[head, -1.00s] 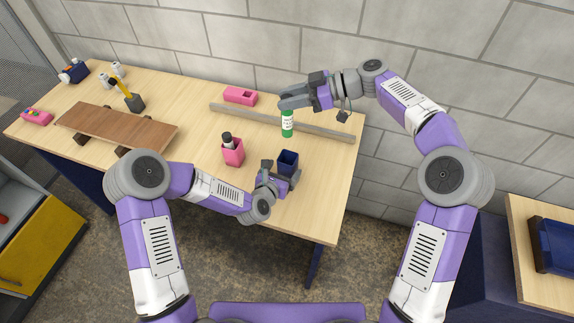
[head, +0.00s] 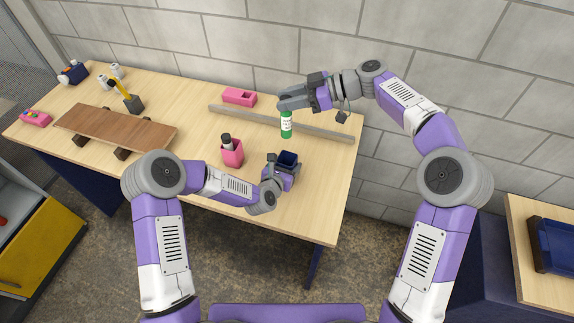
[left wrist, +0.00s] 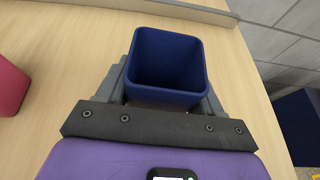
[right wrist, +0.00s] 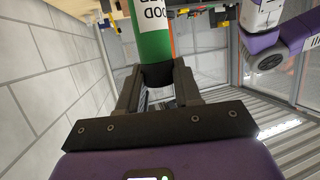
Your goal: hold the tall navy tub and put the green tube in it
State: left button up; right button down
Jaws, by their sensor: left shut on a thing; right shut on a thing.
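The tall navy tub (head: 288,160) stands upright on the table near its front right part. My left gripper (head: 283,168) is shut on it, and in the left wrist view the open, empty-looking tub (left wrist: 167,62) sits between the fingers. The green tube (head: 286,126) with a white label hangs upright from my right gripper (head: 288,104), above the table and behind the tub. In the right wrist view the tube (right wrist: 150,45) is between the shut fingers. The fingers cover its end in the head view.
A pink tub (head: 232,155) holding a dark-capped bottle stands left of the navy tub. A long grey bar (head: 240,117) lies across the table behind. A pink block with openings (head: 239,97) is behind it. A brown board (head: 115,128) rests on blocks at left.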

aim_at(289, 134)
pick_arm(q)
jog(key=shift+c, duration=0.7)
pick_arm(e)
jog(key=shift+f, duration=6.5)
jog(key=c, duration=0.7)
grip_release()
jog(key=v, duration=1.2)
